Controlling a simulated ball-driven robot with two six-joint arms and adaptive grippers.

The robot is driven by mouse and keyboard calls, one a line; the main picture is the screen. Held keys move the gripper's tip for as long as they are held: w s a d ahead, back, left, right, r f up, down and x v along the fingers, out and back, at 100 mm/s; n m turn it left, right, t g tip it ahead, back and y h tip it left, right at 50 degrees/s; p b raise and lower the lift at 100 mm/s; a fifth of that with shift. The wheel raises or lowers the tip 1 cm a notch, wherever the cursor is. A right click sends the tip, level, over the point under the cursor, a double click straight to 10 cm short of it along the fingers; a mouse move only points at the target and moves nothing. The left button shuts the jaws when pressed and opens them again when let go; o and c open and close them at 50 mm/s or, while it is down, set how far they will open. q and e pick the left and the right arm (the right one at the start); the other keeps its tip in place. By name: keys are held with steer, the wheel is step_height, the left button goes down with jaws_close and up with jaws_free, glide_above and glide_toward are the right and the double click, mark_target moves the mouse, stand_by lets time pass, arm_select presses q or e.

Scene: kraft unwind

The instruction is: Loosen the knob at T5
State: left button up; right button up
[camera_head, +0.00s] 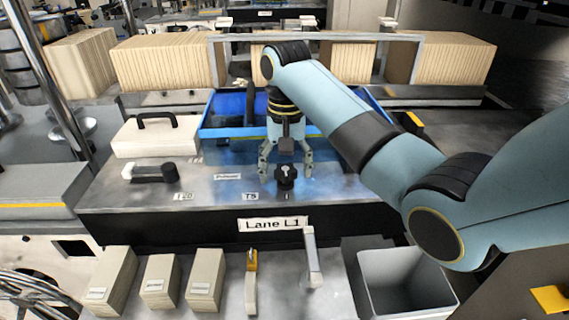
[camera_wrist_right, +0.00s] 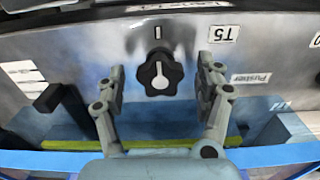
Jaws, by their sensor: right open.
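The black lobed knob (camera_head: 286,177) stands on the grey panel beside the T5 label (camera_head: 250,196). In the right wrist view the knob (camera_wrist_right: 160,73) shows a white pointer line, and the T5 label (camera_wrist_right: 223,34) lies to its upper right. My right gripper (camera_head: 286,174) is open, with one finger on each side of the knob. In the wrist view the right gripper (camera_wrist_right: 160,88) shows gaps between both fingers and the knob, so they appear apart from it. My left gripper is not in view.
A blue tray (camera_head: 222,132) lies behind the knob. A white lidded box (camera_head: 155,138) and a black lever (camera_head: 155,172) stand to the left. Cartons (camera_head: 160,281), a yellow-topped handle (camera_head: 251,270) and an open grey bin (camera_head: 405,258) are in front.

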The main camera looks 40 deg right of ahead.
steer(key=shift+s+r, duration=0.1)
steer(key=shift+c, duration=0.5)
steer(key=shift+a, duration=0.1)
steer(key=shift+c, duration=1.3)
steer(key=c, duration=0.8)
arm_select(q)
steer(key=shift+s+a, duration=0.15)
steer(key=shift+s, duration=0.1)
